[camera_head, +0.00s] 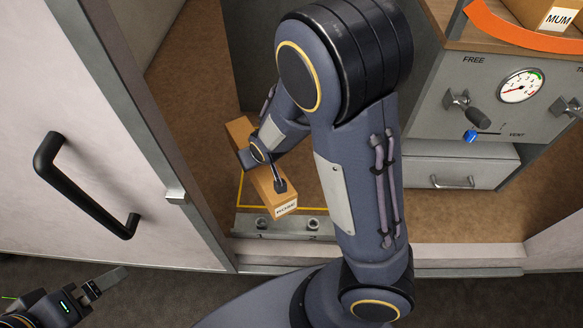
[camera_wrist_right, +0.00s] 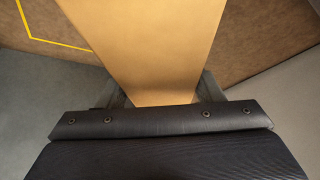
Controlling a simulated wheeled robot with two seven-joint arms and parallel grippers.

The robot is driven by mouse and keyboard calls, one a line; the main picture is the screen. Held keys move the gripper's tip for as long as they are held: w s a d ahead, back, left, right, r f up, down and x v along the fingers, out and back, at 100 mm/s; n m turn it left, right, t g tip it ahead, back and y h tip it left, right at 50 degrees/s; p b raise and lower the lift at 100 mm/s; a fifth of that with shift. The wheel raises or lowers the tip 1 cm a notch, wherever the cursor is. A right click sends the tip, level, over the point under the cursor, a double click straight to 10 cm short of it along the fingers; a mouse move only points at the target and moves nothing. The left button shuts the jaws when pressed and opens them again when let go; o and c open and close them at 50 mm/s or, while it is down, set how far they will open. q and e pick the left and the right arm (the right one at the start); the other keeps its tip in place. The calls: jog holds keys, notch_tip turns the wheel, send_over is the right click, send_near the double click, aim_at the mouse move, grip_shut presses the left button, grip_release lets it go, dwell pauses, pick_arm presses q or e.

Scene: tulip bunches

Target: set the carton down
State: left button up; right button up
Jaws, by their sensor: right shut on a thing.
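A long tan carton labelled ROSE (camera_head: 284,199) is in my right gripper (camera_head: 263,173), whose jaws straddle it near its middle. The carton is over or on the brown floor inside the open enclosure, beside a yellow outline (camera_head: 239,190); I cannot tell whether it touches the floor. My forearm hides part of the outline. In the right wrist view, the carton (camera_wrist_right: 155,45) fills the space between the jaws, and the yellow line (camera_wrist_right: 58,43) shows to its left. My left gripper (camera_head: 103,283) is at the lower left, away from the carton; its opening is unclear.
A metal fixture with round knobs (camera_head: 275,224) lies just in front of the carton. A white door with a black handle (camera_head: 88,187) stands left. At right is a grey panel with a gauge (camera_head: 521,86), valves and a drawer (camera_head: 462,172); a MUM carton (camera_head: 552,14) sits above.

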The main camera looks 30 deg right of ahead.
jog(key=f+b, duration=0.2)
jog(key=b, duration=0.1)
jog(key=a+f+b, duration=0.1)
jog(key=f+b, duration=0.1)
jog(key=b, duration=0.2)
jog(key=shift+s+f, duration=0.1)
jog(key=shift+f, duration=0.1)
jog(key=d+f+m+b, duration=0.1)
jog(key=d+f+b, duration=0.1)
jog(key=b, duration=0.5)
jog(key=shift+h, duration=0.3)
jog(key=s+d+m+h+b, duration=0.2)
jog(key=d+m+b, duration=0.3)
jog(key=d+b, duration=0.8)
jog(key=shift+g, duration=0.4)
jog(key=w+f+b, duration=0.2)
jog(key=w+f, duration=0.2)
jog(key=w+d+f+b, duration=0.1)
jog(key=w+f+b, duration=0.1)
jog(key=w+f, duration=0.2)
jog(key=w+d+f+b, duration=0.1)
jog(key=w+f+b, duration=0.2)
jog(key=w+f, duration=0.1)
jog(key=shift+w+f, duration=0.15)
jog(key=shift+f, duration=0.35)
